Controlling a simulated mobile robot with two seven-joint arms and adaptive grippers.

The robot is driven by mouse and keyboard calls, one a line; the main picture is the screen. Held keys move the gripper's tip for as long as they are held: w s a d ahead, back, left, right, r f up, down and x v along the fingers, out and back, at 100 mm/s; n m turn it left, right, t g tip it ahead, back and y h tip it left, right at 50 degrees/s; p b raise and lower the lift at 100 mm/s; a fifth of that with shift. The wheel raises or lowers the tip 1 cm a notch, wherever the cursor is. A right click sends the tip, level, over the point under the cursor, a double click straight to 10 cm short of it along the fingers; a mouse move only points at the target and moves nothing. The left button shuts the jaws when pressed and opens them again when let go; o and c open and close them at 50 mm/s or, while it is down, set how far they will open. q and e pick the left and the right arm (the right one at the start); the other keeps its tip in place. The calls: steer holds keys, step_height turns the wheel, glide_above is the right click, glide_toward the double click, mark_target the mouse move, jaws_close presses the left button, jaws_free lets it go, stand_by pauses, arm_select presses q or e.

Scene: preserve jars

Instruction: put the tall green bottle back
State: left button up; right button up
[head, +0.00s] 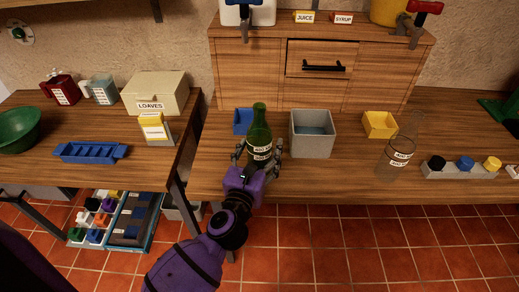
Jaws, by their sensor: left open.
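The tall green bottle (260,130) stands upright on the wooden counter, near its front edge, in the head view. It has a white label on its lower part. My left gripper (262,156) is at the lower part of the bottle, with its fingers open on both sides of it. The base of the bottle is hidden behind the gripper. My right gripper does not show.
A grey bin (312,143) stands just right of the bottle, and a blue bin (243,121) is behind it. A yellow bin (379,124), a clear bottle (397,155) and a grey holder with colored caps (458,171) are farther right. A cabinet (250,70) closes the back.

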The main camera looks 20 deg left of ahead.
arm_select(q)
steer(key=shift+r, duration=0.3)
steer(key=s+b, duration=0.2)
steer(key=s, duration=1)
steer(key=shift+d, duration=0.2)
steer(key=shift+f, duration=0.1)
